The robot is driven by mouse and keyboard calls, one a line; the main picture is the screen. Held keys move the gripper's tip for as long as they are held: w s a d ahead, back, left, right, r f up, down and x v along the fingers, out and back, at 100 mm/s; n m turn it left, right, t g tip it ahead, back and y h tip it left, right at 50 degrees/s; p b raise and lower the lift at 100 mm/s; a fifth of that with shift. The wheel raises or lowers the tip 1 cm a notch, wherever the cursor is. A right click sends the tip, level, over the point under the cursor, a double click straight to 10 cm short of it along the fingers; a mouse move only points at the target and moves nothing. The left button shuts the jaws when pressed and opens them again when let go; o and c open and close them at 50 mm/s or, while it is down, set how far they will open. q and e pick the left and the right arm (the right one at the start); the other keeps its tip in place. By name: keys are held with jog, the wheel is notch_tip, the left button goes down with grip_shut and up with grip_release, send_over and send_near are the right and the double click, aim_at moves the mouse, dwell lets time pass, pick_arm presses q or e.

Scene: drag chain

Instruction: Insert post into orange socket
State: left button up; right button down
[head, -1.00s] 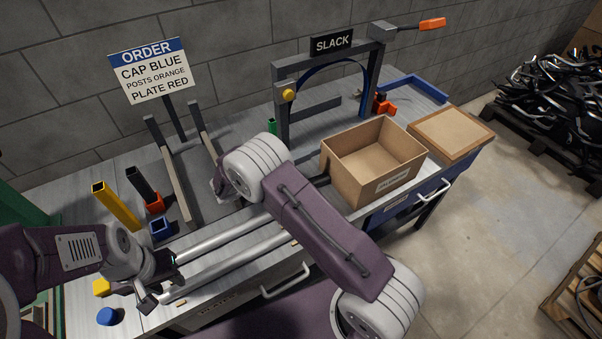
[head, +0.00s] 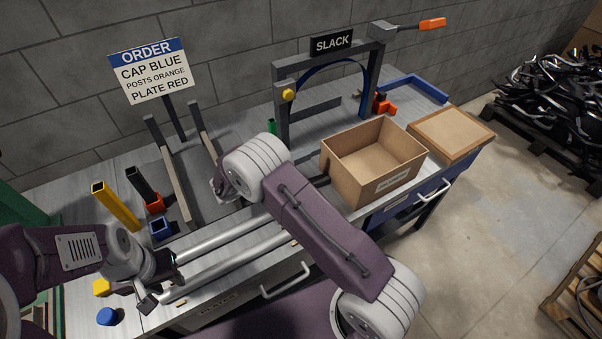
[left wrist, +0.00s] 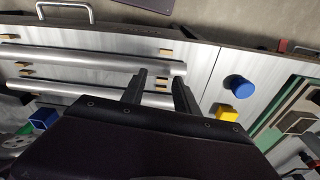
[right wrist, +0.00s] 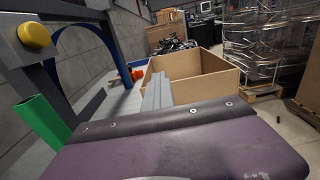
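A black square post (head: 140,184) leans over an orange socket (head: 154,204) at the left of the bench. Its lower end is at the socket; I cannot tell how deep it sits. A second orange socket (head: 386,106) with a dark part at it lies behind the cardboard box; it also shows in the right wrist view (right wrist: 138,74). My left gripper (head: 160,282) is open and empty, low over the silver rods in front of the sockets, its fingers also in the left wrist view (left wrist: 158,93). My right gripper (right wrist: 157,92) has its fingers together, nothing visible between them; my arm hides it in the head view.
A yellow post (head: 116,207) and blue socket (head: 161,226) stand near the black post. Silver rods (head: 235,265), a yellow block (head: 102,287) and a blue cap (head: 107,316) lie at the front. A green post (head: 272,127), grey frame (head: 281,100) and open cardboard box (head: 360,182) stand rightward.

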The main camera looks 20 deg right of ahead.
jog(key=c, duration=1)
grip_release()
jog(key=shift+c, duration=0.2)
